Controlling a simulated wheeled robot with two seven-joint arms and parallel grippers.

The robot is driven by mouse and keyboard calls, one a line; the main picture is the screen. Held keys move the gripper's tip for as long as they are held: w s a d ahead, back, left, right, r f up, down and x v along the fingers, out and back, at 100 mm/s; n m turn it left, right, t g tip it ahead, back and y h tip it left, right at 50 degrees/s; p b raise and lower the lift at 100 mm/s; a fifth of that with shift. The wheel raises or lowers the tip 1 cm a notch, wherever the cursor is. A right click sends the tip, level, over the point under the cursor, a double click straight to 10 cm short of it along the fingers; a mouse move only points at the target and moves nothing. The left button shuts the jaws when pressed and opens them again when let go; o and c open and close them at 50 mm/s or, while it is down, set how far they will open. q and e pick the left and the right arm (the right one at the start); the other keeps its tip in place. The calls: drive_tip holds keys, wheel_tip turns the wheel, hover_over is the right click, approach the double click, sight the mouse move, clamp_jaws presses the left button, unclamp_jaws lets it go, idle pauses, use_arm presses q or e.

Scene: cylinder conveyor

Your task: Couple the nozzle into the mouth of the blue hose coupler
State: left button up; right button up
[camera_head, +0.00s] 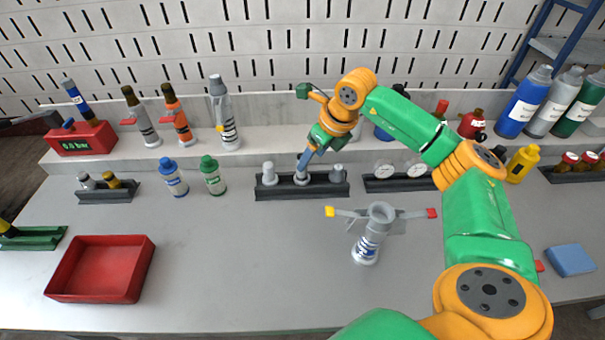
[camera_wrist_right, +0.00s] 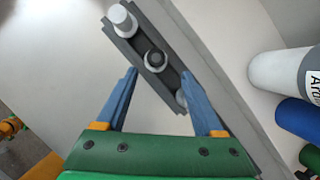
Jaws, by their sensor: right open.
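A dark rack (camera_head: 327,190) on the table holds three grey fittings. The middle fitting (camera_head: 301,178) has a dark round opening on top in the right wrist view (camera_wrist_right: 154,58); which one is the nozzle I cannot tell for sure. My right gripper (camera_head: 304,160) is open just above the middle fitting. Its blue fingers (camera_wrist_right: 165,95) lie either side of the rack's middle in the wrist view, holding nothing. The coupler (camera_head: 367,246), white with a blue band, stands upright in front, its grey mouth facing up, with yellow-tipped and red-tipped levers spread sideways. My left gripper is not in view.
Blue-capped (camera_head: 173,177) and green-capped (camera_head: 211,175) bottles stand left of the rack, and a gauge rack (camera_head: 400,184) right. A red tray (camera_head: 101,269) is front left. A blue block (camera_head: 570,260) lies far right. The table's front middle is clear.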

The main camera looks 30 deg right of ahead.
drive_tip(key=shift+a+f+p, duration=0.3)
drive_tip(key=shift+a+f, duration=0.05)
drive_tip(key=x, duration=0.3)
drive_tip(key=p+x, duration=0.1)
drive_tip(key=x, duration=0.2)
drive_tip(key=shift+w+r, duration=0.15)
drive_tip(key=shift+w, duration=0.25)
drive_tip(key=shift+s+a+r, duration=0.1)
drive_tip(key=shift+c, duration=0.9)
clamp_jaws()
